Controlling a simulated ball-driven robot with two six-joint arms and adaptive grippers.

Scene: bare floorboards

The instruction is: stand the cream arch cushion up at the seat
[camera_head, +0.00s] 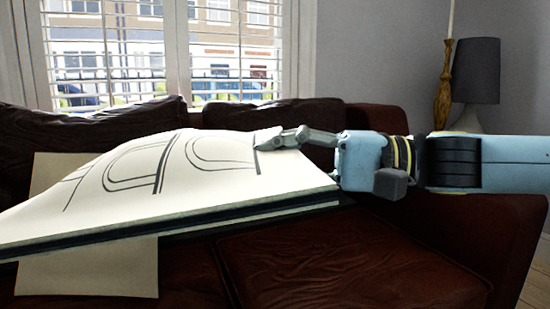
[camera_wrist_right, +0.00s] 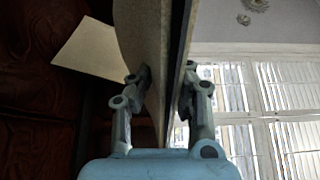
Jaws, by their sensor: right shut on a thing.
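The cream arch cushion (camera_head: 130,185) is large, with dark arch lines on its face and dark edging along its near side. It lies tilted across the sofa in the head view, hiding part of the seat and backrest. My right gripper (camera_head: 268,139) comes in from the right and is shut on the cushion at its right part, one finger lying on the printed face. In the right wrist view the cushion (camera_wrist_right: 155,40) is seen edge-on between the two fingers (camera_wrist_right: 163,88). The seat (camera_head: 340,270) is dark red-brown leather. My left gripper is not in view.
A plain cream cloth or panel (camera_head: 90,272) shows on the sofa below and behind the cushion; it also shows in the right wrist view (camera_wrist_right: 100,50). The sofa backrest (camera_head: 270,112) stands behind, under a shuttered window. A grey-shaded lamp (camera_head: 475,70) stands at right. The right seat is bare.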

